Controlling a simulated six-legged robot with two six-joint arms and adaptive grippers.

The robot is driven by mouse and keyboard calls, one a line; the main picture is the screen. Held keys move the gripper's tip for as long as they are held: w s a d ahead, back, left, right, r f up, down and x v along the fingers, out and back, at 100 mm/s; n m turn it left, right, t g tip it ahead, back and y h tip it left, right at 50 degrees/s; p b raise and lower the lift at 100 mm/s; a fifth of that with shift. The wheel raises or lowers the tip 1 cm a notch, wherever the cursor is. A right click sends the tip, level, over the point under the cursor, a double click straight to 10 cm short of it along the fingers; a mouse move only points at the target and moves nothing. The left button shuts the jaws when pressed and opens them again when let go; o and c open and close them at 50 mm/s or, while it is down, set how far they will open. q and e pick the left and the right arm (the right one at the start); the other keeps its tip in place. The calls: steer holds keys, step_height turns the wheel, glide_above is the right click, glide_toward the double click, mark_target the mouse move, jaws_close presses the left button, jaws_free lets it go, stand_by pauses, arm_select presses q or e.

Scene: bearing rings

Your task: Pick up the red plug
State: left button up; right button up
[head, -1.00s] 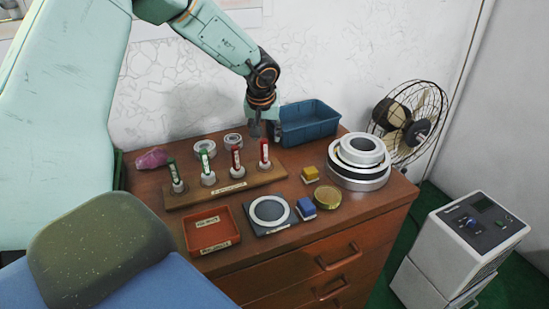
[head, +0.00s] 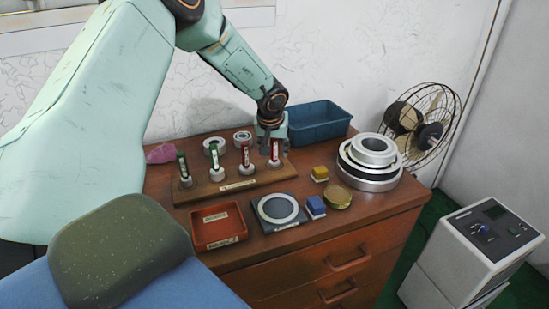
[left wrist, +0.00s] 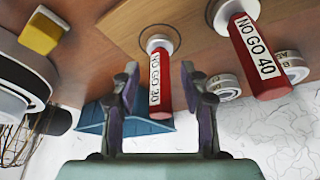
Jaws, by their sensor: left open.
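Two red plugs stand upright in the wooden rack (head: 228,186) in the head view: a right-end one (head: 275,154) and one left of it (head: 246,160). In the left wrist view they read NO GO 30 (left wrist: 160,85) and NO GO 40 (left wrist: 257,60). My left gripper (head: 270,141) is open at the right-end plug, coming from behind and above. In the left wrist view its fingers (left wrist: 161,78) stand on either side of the NO GO 30 plug, with gaps showing. My right gripper is out of view.
Two green plugs (head: 183,165) (head: 214,156) stand on the rack's left. A blue bin (head: 320,122) is behind right. Stacked bearing rings (head: 368,165), a yellow block (head: 319,173) and a red tray (head: 218,227) share the cabinet top. Small rings (head: 242,138) lie behind the rack.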

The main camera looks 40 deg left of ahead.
arm_select(q)
steer(key=shift+w+f, duration=0.15)
steer(key=shift+w, duration=0.05)
steer(key=shift+c, duration=0.8)
steer(key=shift+a+f, duration=0.15)
steer(key=shift+a, duration=0.1)
steer(key=c, duration=0.3)
steer(key=shift+s+d+r, duration=0.15)
steer(key=shift+d+r, duration=0.1)
steer(key=c, duration=0.5)
steer(key=shift+a+f, duration=0.15)
jaws_close()
steer(key=shift+r, duration=0.2)
